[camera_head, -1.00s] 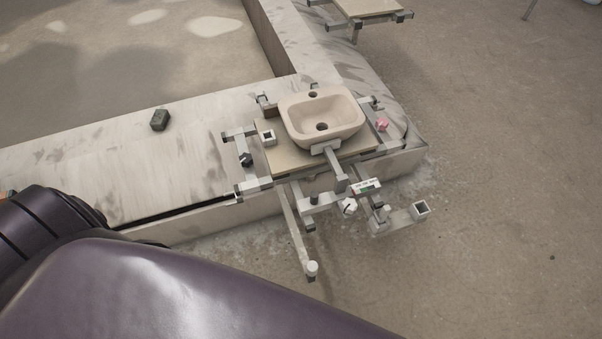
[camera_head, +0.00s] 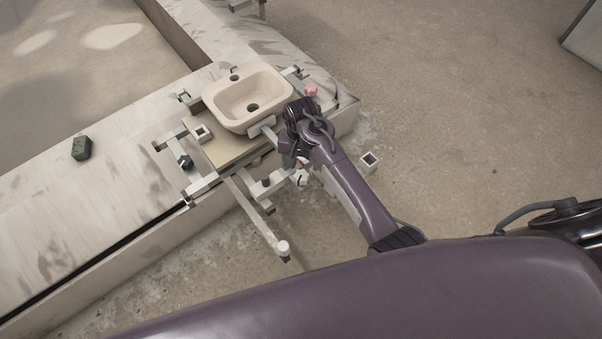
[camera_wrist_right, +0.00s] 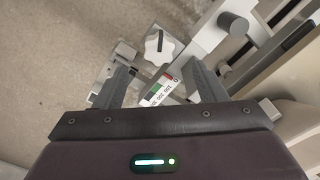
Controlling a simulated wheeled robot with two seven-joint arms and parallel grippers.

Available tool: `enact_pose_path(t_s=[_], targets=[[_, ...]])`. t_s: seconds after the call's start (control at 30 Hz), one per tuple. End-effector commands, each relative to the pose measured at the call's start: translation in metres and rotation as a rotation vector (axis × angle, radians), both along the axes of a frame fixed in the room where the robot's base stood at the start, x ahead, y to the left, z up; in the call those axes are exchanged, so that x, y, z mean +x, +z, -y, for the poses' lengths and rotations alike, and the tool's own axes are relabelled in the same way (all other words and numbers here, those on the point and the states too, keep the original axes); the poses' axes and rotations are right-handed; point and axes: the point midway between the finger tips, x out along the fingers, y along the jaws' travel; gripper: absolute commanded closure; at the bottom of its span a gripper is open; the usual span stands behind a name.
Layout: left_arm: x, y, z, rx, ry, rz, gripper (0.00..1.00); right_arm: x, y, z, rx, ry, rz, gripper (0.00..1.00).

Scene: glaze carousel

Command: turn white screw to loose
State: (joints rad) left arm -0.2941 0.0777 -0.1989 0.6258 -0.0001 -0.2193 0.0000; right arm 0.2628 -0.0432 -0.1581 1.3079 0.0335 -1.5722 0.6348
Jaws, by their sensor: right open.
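The white screw (camera_wrist_right: 160,46) is a lobed knob with a dark mark on its face. It shows near the top middle of the right wrist view, and also small in the head view (camera_head: 301,178), beside my right gripper. My right gripper (camera_wrist_right: 160,83) is open and empty, with its two fingers spread and the white screw ahead of them, apart from both. In the head view my right gripper (camera_head: 294,155) is partly hidden by its own wrist. My left gripper is not in view.
A beige basin (camera_head: 249,97) sits on a board in a metal frame at the ledge. A grey arm (camera_head: 258,218) sticks out with a white end cap. A dark grey knob (camera_wrist_right: 235,23) stands on the frame. A pink knob (camera_head: 311,90) and a dark block (camera_head: 81,148) are nearby.

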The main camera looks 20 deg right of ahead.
Motion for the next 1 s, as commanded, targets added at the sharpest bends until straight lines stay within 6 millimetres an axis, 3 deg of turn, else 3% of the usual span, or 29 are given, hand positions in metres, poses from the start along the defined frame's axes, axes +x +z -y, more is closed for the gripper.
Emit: enact_pose_path(t_s=[0.4,0.8,1.0], targets=[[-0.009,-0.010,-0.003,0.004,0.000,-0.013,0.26,-0.001,-0.063,0.000,-0.002,0.002,-0.003,0.35],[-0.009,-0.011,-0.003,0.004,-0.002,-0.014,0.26,-0.001,-0.073,0.000,-0.001,0.002,-0.002,0.35],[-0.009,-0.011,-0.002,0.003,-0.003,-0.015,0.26,-0.001,-0.073,0.001,-0.001,0.002,-0.002,0.60]])
